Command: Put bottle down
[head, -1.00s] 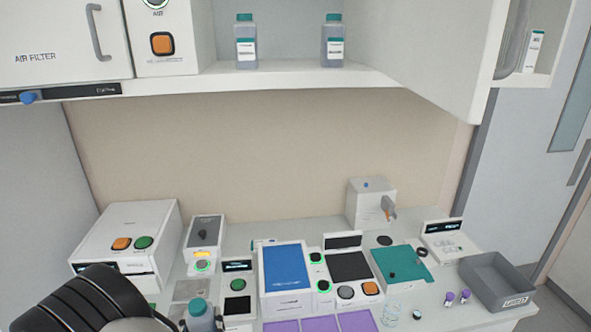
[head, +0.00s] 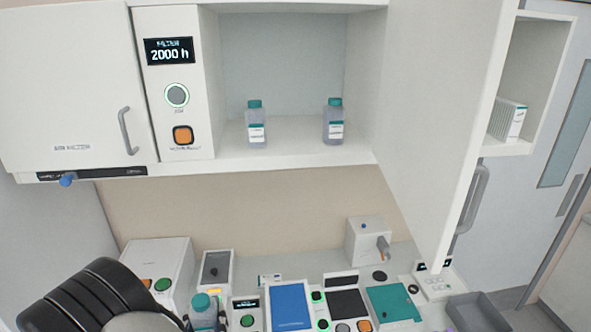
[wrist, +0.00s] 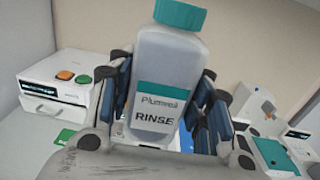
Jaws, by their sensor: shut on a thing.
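A clear bottle with a teal cap and a label reading RINSE (wrist: 165,75) is between the fingers of my gripper (wrist: 165,110) in the wrist view, slightly tilted in that picture. My gripper is shut on it. In the head view the held bottle (head: 204,312) shows at the bottom edge, with its lower part cut off by the frame. It is in front of the bench devices. Two similar teal-capped bottles, one on the left (head: 257,128) and one on the right (head: 333,125), stand upright on the open cabinet shelf (head: 295,150).
The cabinet door (head: 440,120) hangs open on the right of the shelf. Free room lies between and beside the shelf bottles. Below, the bench holds a white box (head: 160,262), a blue-topped device (head: 290,305), a teal pad (head: 392,303) and a grey bin (head: 480,312).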

